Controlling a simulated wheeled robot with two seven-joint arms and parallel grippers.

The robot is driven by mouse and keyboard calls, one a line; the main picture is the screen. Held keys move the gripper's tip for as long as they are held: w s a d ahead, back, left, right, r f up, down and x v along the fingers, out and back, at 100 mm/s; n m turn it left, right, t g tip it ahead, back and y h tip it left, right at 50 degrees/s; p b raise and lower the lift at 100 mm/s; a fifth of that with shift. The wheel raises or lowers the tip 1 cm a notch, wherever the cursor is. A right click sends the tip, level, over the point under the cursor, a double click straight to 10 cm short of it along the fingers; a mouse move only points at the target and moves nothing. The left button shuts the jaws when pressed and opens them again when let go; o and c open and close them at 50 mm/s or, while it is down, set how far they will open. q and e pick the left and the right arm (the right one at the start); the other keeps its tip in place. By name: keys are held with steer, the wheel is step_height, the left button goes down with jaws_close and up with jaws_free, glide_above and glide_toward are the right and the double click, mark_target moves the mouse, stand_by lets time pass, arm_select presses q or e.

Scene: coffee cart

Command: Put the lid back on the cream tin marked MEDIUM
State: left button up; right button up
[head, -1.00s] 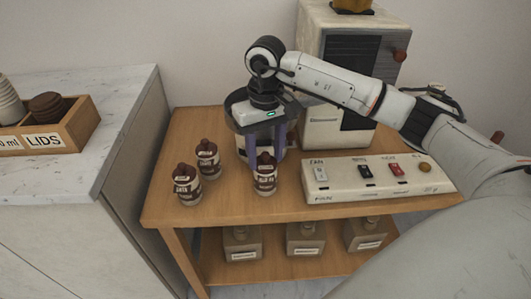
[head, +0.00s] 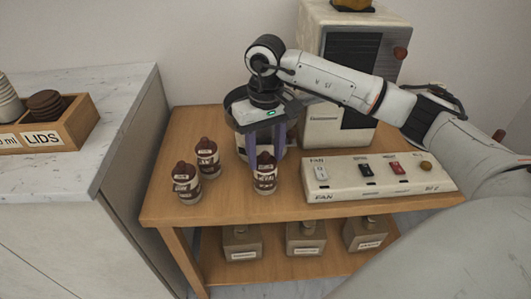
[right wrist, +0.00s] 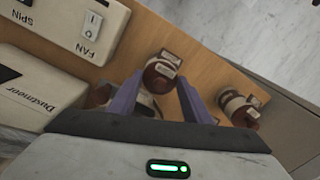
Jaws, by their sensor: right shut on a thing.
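Three small cream tins with dark brown tops stand on the wooden cart: a front-right tin (head: 265,182), a front-left tin (head: 187,187) and a back-left tin (head: 208,163). Their labels are too small to read surely, so I cannot tell which is marked MEDIUM. My right gripper (head: 264,155) points down at the front-right tin, with its purple fingers either side of the brown lid (right wrist: 160,76) in the right wrist view. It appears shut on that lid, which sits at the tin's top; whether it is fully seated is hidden. My left gripper is out of view.
A switch panel (head: 375,182) marked FAN lies right of the tins, and a large cream machine (head: 322,125) stands behind. A wooden LIDS box (head: 75,125) is on the left counter. Several canisters stand on the lower shelf.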

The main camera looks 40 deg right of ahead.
steer(key=o, duration=1.6)
steer(key=shift+r, duration=0.1)
steer(key=shift+d+r+p, duration=0.15)
steer(key=shift+r+p, duration=0.6)
steer(key=shift+r, duration=0.4)
steer(key=shift+r+p, duration=1.45)
steer(key=shift+r, duration=0.85)
steer(key=shift+c, duration=0.3)
